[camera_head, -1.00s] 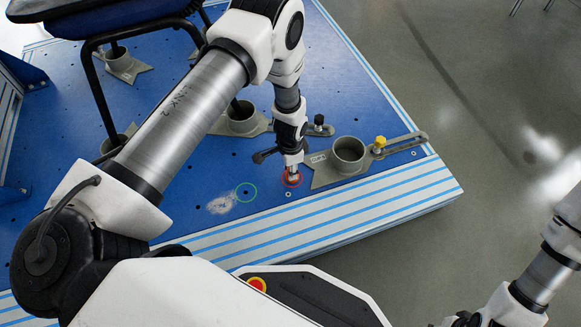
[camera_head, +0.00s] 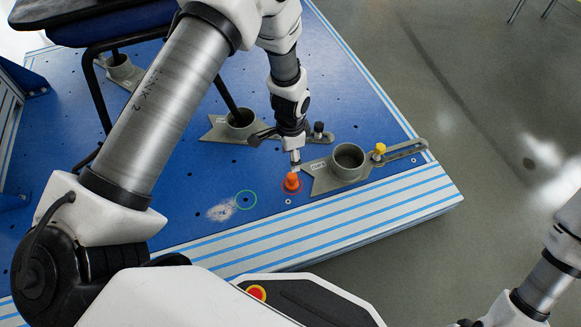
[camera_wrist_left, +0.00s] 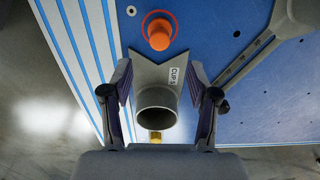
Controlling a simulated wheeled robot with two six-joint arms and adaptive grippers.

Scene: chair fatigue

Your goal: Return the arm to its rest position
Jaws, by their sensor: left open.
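My left gripper (camera_head: 293,163) is at the end of the left arm, above the blue platform (camera_head: 170,190). It is open and empty, and its two fingers (camera_wrist_left: 160,85) show apart in the left wrist view. An orange peg (camera_head: 291,183) stands in the red circle just below the gripper, apart from it; it also shows ahead of the fingers in the left wrist view (camera_wrist_left: 159,36). The grey clamp cup (camera_head: 348,160) with its notched plate lies beside the peg, and in the left wrist view it shows between the fingers (camera_wrist_left: 157,108). My right gripper is not in view.
A green circle (camera_head: 246,199) marks a hole left of the peg. A yellow knob (camera_head: 379,149) and a black knob (camera_head: 318,129) stand on the clamp arms. A chair (camera_head: 80,30) stands on the platform at upper left. Open floor (camera_head: 480,130) lies to the right.

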